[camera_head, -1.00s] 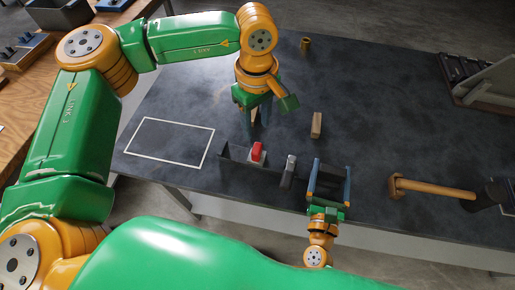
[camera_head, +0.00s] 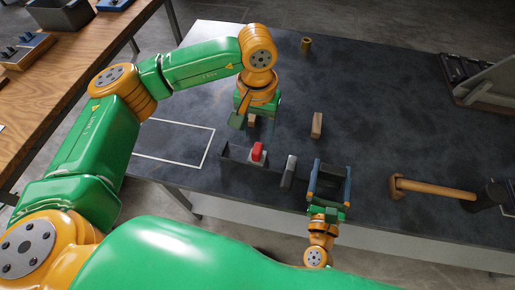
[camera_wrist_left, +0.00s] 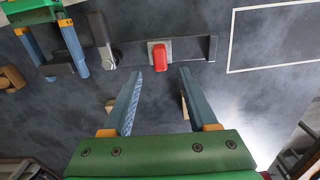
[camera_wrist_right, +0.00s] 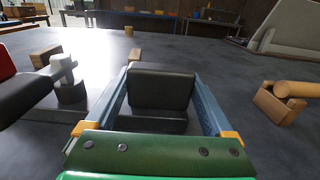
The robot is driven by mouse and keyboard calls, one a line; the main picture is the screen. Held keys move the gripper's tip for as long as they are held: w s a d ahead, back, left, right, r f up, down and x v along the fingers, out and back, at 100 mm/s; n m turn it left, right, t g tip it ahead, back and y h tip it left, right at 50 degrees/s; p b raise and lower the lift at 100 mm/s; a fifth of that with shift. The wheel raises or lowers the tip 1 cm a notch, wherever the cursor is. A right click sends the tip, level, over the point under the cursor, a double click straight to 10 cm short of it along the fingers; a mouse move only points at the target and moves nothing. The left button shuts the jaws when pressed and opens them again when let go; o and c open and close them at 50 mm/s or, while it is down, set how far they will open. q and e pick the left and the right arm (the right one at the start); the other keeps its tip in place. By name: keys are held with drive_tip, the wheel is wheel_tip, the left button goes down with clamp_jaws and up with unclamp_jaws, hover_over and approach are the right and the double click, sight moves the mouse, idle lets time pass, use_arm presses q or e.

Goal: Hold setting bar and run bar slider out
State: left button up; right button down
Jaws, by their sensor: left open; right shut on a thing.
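The setting bar (camera_head: 235,157) is a long dark bar lying near the table's front edge. A red slider (camera_head: 257,152) with a pale base sits on it. My left gripper (camera_wrist_left: 161,72) is open and empty; in its wrist view the slider (camera_wrist_left: 159,54) shows just beyond and between the fingertips. Its fingers are mostly hidden in the head view. My right gripper (camera_head: 330,182) is shut on a black block (camera_wrist_right: 160,92) at the bar's right end. Whether this block is one piece with the bar, I cannot tell.
A grey upright lever (camera_head: 288,171) stands between slider and right gripper. Wooden blocks stand behind, one (camera_head: 316,125) clear and one (camera_head: 252,120) by my left gripper. A white outlined rectangle (camera_head: 180,160) is empty at left.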

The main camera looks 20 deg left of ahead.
sight(257, 148)
use_arm(q)
wheel_tip(257, 148, down, 8)
drive_tip(key=shift+f, duration=0.1)
clamp_jaws()
